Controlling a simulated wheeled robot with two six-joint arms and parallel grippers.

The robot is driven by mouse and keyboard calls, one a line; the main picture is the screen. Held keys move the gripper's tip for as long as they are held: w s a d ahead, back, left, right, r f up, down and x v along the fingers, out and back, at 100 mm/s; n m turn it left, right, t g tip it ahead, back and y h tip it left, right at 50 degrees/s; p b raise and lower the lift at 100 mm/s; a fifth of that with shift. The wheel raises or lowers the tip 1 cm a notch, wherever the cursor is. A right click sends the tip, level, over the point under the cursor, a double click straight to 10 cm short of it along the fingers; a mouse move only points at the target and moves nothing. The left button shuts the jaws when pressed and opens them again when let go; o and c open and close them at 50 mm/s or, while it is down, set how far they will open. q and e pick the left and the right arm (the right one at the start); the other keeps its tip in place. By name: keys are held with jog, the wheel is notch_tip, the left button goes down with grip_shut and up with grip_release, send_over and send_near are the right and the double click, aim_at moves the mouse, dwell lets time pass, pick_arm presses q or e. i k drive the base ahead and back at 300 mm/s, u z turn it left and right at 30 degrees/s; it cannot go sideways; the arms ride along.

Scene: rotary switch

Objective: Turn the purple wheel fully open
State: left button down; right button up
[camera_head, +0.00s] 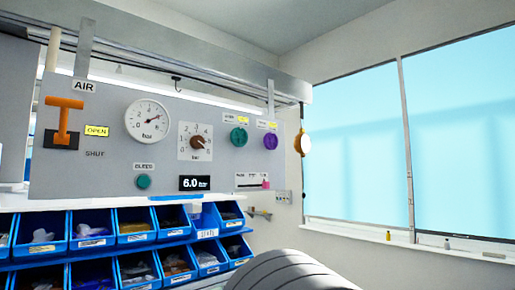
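The purple wheel (270,141) is a small round knob near the right end of the grey panel (110,165). Neither of my grippers shows in the head view, and nothing touches the purple wheel.
Blue bins (137,237) stand below.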

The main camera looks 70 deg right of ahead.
aim_at(270, 140)
jog(key=z, duration=2)
jog(key=i, duration=0.5)
jog(key=u, duration=0.45)
